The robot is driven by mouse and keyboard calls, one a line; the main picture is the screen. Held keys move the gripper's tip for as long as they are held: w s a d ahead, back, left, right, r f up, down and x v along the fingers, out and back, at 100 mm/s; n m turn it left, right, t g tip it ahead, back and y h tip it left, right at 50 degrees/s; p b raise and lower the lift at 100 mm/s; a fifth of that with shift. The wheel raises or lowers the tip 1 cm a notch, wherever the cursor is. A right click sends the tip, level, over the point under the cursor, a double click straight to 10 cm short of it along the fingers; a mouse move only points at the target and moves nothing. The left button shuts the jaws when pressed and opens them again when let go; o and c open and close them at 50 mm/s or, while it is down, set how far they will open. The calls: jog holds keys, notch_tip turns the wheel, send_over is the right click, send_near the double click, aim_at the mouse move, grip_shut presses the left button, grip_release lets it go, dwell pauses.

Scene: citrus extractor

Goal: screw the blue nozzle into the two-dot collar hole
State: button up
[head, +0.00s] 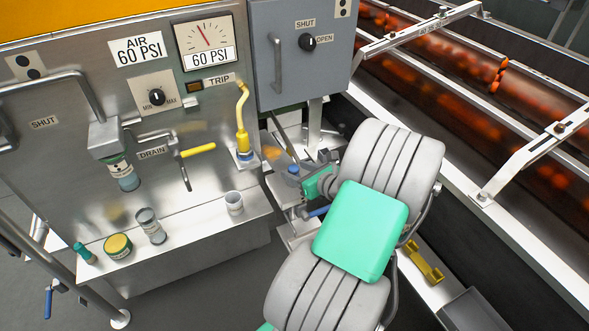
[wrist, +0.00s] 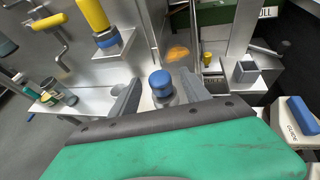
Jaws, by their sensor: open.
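A small blue-topped piece on a grey base, which looks like the blue nozzle (wrist: 161,83), stands upright between my fingers in the wrist view. It also shows as a small blue spot in the head view (head: 293,170). My gripper (wrist: 158,95) is open, with one finger on each side of the piece. I cannot tell whether either finger touches it. In the head view my arm hides most of the gripper. Two-dot labels mark the panel's upper left (head: 26,67) and the grey box's top right (head: 342,8). I cannot make out the two-dot collar hole itself.
A yellow hose (head: 242,110) ends in a blue collar on a bracket beside the gripper. A white cup (head: 234,203) and several small containers stand on the steel ledge (head: 190,235). A blue block (wrist: 301,112) lies at the right. A conveyor (head: 480,100) runs behind.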

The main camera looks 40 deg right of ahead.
jog(key=p+v, duration=0.1)
jog(key=v, duration=0.5)
jog(key=shift+o, duration=0.4)
jog(key=shift+s, duration=0.1)
dwell(0.5)
jog(key=o, duration=0.5)
jog(key=shift+r, duration=0.1)
